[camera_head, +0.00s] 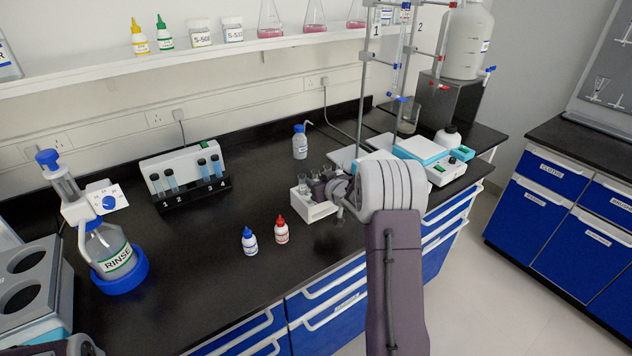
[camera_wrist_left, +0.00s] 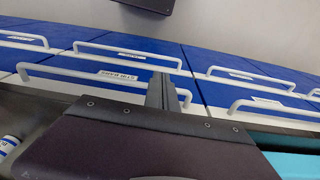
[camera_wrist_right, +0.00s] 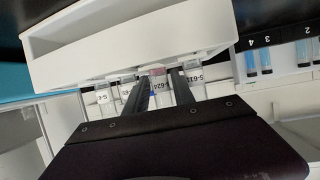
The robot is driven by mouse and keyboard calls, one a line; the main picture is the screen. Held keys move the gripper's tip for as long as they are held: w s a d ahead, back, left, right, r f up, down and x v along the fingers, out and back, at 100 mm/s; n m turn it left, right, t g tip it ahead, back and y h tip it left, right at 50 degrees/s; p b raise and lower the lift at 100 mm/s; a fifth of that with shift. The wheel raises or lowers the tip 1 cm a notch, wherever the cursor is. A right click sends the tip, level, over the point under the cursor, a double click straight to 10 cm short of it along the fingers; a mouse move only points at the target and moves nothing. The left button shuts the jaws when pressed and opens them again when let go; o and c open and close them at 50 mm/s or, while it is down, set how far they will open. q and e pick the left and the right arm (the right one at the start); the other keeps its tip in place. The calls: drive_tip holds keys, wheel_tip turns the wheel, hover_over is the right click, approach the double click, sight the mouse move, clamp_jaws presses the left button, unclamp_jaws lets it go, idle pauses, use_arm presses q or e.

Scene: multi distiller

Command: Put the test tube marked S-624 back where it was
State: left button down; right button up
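The test tube marked S-624 (camera_wrist_right: 157,84) shows in the right wrist view, with a pinkish end and a label. My right gripper (camera_wrist_right: 160,80) has one finger on each side of it and looks shut on it. The tube is at the white rack (camera_wrist_right: 120,38), in line with several other labelled tubes; how deep it sits is hidden. In the head view the rack (camera_head: 318,211) is on the black bench, and my right gripper (camera_head: 343,192) is over its right side. My left gripper (camera_wrist_left: 167,92) is shut and empty, in front of blue drawers.
Two small bottles, blue-capped (camera_head: 249,241) and red-capped (camera_head: 281,230), stand left of the rack. A numbered tube stand (camera_head: 190,195) and a rinse bottle (camera_head: 110,252) are farther left. Blue-and-white devices (camera_head: 425,150) stand beyond my right gripper.

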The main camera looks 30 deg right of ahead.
drive_tip(key=shift+s+r, duration=0.15)
drive_tip(key=shift+r, duration=0.15)
drive_tip(key=p+v, duration=0.1)
drive_tip(key=v, duration=1)
drive_tip(key=shift+s, duration=0.35)
